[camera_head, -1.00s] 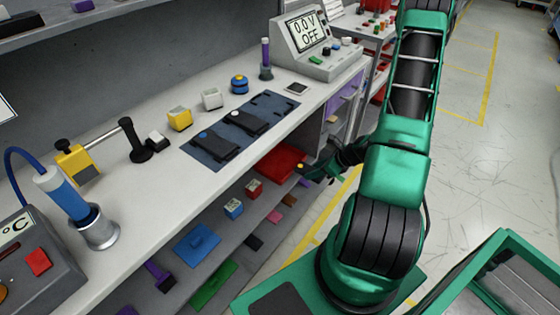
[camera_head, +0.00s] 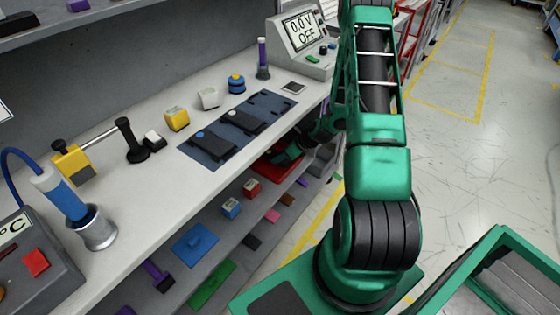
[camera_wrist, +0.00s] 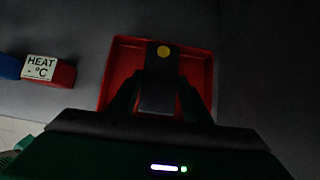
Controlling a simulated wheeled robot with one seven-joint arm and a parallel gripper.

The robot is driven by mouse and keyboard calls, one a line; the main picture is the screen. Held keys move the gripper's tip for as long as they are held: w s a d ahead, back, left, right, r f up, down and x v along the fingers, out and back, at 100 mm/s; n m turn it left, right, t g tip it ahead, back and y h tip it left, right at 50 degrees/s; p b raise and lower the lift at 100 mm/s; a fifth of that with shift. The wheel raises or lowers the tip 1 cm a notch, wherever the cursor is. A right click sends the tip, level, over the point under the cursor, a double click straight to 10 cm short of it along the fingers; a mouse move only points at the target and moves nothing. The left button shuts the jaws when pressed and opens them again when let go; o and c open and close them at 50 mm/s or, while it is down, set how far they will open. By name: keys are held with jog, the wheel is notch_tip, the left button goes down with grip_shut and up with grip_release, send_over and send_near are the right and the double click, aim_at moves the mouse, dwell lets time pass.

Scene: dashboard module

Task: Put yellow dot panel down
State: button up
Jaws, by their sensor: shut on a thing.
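The yellow dot panel is a dark rectangular piece (camera_wrist: 160,92) with a yellow dot on its far end in the wrist view. My gripper (camera_wrist: 160,86) is shut on it, one finger on each side. The red tray (camera_wrist: 205,42) lies below the panel, which covers part of its floor; whether they touch I cannot tell. In the head view the red tray (camera_head: 263,171) is on the shelf under the worktop. My gripper (camera_head: 287,157) reaches in there at its right part. The panel is hard to make out in that view.
A blue mat (camera_head: 275,112) on the worktop holds a blue-dot panel (camera_head: 213,146) and a white-dot panel (camera_head: 243,122). Red (camera_head: 251,188) and blue (camera_head: 230,208) boxes stand on the shelf near the tray. The worktop edge is close above my gripper.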

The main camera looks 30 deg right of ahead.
jog(key=shift+f, duration=1.25)
jog(key=o, duration=1.3)
jog(key=shift+d+f, duration=0.1)
jog(key=shift+v, duration=3.85)
jog(key=shift+s, duration=0.1)
